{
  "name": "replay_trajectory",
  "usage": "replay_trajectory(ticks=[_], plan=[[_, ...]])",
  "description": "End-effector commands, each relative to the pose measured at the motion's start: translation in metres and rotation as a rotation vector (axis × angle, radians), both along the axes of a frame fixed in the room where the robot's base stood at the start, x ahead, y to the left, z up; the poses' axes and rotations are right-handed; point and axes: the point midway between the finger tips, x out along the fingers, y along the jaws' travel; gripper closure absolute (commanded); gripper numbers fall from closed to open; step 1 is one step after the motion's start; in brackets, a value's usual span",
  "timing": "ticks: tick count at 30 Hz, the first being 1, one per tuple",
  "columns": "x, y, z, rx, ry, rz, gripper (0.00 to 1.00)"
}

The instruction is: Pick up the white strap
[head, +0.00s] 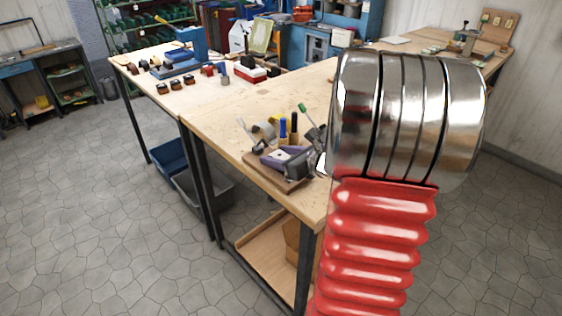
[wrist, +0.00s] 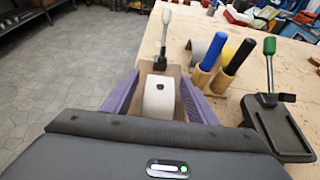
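The white strap (wrist: 158,103) lies on a brown wooden board (wrist: 173,72) in the wrist view, as a pale curved band with a small dark mark near its top. My gripper (wrist: 160,76) has two purple fingers, one on each side of the strap, with a visible gap on both sides. The gripper is open and holds nothing. The near end of the strap is hidden by my dark gripper body. In the head view my gripper (head: 272,159) is low over the board at the bench edge, and the strap shows only as a small pale patch (head: 279,155).
A clamp with a white handle (wrist: 165,35) stands just beyond the strap. A green-handled clamp (wrist: 268,75) is at right. Blue (wrist: 220,58) and black (wrist: 238,58) handled tools stand between, beside a grey curved piece (wrist: 202,46). The floor lies open left of the bench.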

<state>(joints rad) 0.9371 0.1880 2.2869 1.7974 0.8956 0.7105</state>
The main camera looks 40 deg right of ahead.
Motion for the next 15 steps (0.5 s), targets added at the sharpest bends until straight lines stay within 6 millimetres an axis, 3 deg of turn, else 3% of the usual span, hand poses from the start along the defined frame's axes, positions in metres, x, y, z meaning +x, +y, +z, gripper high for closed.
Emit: replay_trajectory(ticks=[15], plan=[[-0.0001, 0.0, 0.0001, 0.0, 0.0, 0.0, 0.84]])
